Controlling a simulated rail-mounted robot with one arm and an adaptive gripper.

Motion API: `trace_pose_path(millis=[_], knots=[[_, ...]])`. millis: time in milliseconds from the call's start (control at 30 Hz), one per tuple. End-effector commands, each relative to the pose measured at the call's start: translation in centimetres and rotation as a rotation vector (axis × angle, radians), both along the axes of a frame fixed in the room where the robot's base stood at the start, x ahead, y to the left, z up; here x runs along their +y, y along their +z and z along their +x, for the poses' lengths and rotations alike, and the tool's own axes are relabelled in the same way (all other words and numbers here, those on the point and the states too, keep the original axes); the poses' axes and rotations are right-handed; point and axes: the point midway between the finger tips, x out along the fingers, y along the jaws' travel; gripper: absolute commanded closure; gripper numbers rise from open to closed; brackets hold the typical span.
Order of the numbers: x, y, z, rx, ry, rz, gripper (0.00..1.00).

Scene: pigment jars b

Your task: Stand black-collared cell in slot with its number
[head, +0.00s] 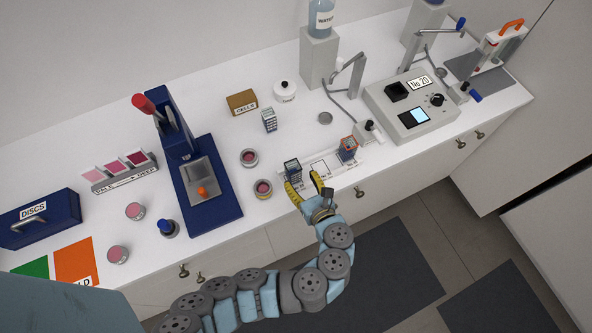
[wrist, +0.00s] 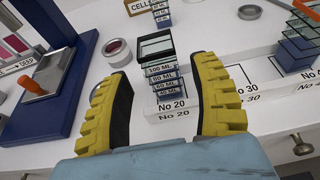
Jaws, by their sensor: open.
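The black-collared cell (wrist: 158,62) is a clear, upright block with a black rim and ML marks on its front. It stands at the left slot of the white rack (wrist: 262,112), right behind the "No 20" label; its foot is partly hidden. In the head view the cell (head: 292,169) is at the rack's left end. My gripper (wrist: 168,105) is open, with a yellow finger on each side of the cell and visible gaps between. It also shows in the head view (head: 305,187) at the rack's front. The meter (head: 411,105) has a "No 20" sign.
The rack's middle slot, "No 30", is empty; a red-collared cell (head: 348,147) stands at its right end. Another cell (head: 269,120) stands behind, near the CELLS box (head: 242,102). Pink pigment jars (head: 263,188) and a blue press (head: 214,205) are to the left.

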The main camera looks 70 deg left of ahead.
Motion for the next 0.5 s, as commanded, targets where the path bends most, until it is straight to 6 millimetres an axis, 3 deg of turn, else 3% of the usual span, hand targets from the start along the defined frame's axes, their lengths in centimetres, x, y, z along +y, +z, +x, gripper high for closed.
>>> trace_pose_path(millis=[200, 500], knots=[[-3.5, 1.0, 0.3, 0.002, -0.004, -0.004, 0.38], [-5.5, 1.6, 0.4, 0.0, 0.0, -0.004, 0.38]])
